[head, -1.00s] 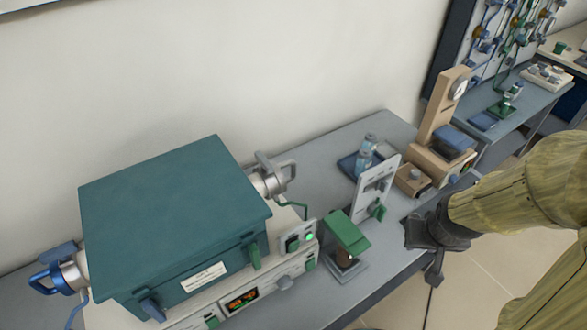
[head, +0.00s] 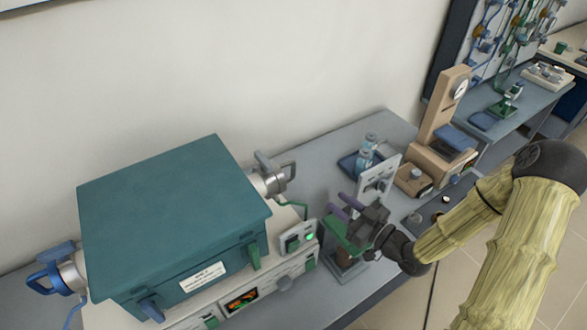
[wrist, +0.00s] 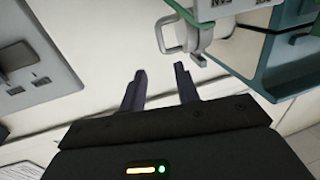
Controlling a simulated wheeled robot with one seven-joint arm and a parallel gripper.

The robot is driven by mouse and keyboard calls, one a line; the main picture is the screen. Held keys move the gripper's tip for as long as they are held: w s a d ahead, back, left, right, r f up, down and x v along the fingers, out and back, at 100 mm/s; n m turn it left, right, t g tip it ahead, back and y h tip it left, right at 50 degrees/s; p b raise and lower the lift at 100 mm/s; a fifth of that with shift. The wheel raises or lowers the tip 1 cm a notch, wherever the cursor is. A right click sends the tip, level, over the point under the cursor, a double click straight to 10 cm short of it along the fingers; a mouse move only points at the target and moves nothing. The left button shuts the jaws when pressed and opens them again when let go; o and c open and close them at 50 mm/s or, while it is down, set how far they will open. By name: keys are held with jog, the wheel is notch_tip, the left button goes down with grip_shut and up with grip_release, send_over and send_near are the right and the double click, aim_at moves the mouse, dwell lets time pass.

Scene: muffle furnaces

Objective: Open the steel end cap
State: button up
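The steel end cap (head: 270,180) is a silver round fitting with a handle on the right end of the teal furnace (head: 170,215). It appears closed against the furnace end. My gripper (head: 339,204) is right of the cap, apart from it, above the green-topped stand, with its fingers pointing up and left. In the wrist view my gripper (wrist: 160,70) is open, with nothing between its dark fingers. A pale grey handle-shaped part (wrist: 178,38) shows ahead of the fingers; I cannot tell for sure whether it belongs to the cap.
A blue-handled end cap (head: 58,272) is on the furnace's left end. A control box (head: 298,238) with a green light, a white upright panel (head: 378,180) and a blue tray with bottles (head: 362,160) stand near my gripper. A beige instrument (head: 440,135) stands farther right.

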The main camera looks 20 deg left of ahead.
aim_at(295, 170)
dwell(0.3)
jog(key=p+x, duration=0.5)
jog(key=x, duration=1.2)
jog(key=shift+w+a, duration=0.1)
jog(key=shift+a, duration=0.1)
jog(key=shift+c, duration=0.2)
grip_shut()
